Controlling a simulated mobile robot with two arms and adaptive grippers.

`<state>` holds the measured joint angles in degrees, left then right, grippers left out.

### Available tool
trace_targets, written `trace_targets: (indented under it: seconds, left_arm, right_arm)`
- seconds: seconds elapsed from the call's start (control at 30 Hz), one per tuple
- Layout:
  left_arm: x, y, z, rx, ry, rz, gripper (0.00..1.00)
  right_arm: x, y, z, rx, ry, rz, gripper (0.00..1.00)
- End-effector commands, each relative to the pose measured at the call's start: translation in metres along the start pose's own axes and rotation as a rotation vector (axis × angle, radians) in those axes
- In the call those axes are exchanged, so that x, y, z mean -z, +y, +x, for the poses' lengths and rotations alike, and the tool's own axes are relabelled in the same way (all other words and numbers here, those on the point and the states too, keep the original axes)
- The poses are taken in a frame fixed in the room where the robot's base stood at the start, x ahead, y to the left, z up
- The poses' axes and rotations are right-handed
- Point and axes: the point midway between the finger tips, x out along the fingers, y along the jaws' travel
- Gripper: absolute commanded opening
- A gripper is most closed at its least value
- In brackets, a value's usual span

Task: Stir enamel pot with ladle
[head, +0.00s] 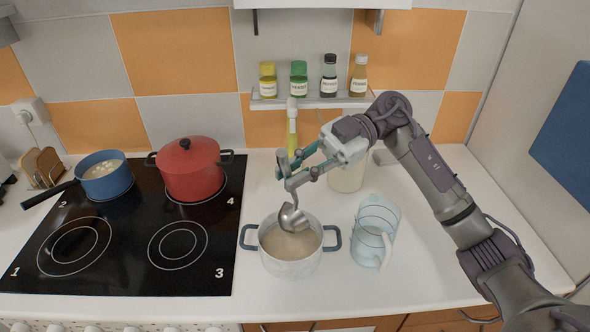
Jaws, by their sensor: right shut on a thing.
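The enamel pot (291,266) is light grey with blue side handles and stands on the white counter, right of the hob. It holds a pale beige content. The ladle (292,218) is metal, and its bowl is at the pot's opening, toward the far side. I cannot tell whether the bowl touches the content. My right gripper (286,172) is above the pot, shut on the ladle's upper handle. The gripper's fingers hide part of the handle. My left gripper is not in view.
A red lidded pot (190,170) and a blue saucepan (104,178) stand on the black hob (120,270). A shelf (312,102) with several spice bottles hangs behind. The counter right of the jug is clear.

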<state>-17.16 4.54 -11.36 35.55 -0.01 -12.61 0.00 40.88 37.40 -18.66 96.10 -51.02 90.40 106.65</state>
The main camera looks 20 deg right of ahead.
Motion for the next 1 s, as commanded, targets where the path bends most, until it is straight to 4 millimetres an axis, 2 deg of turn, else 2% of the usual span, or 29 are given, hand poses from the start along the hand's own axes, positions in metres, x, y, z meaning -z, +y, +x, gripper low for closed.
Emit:
trace_targets:
  seconds: [1.0]
  left_arm:
    - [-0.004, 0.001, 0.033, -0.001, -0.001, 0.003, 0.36]
  right_arm:
    - [-0.081, -0.002, 0.000, 0.000, 0.000, -0.001, 0.00]
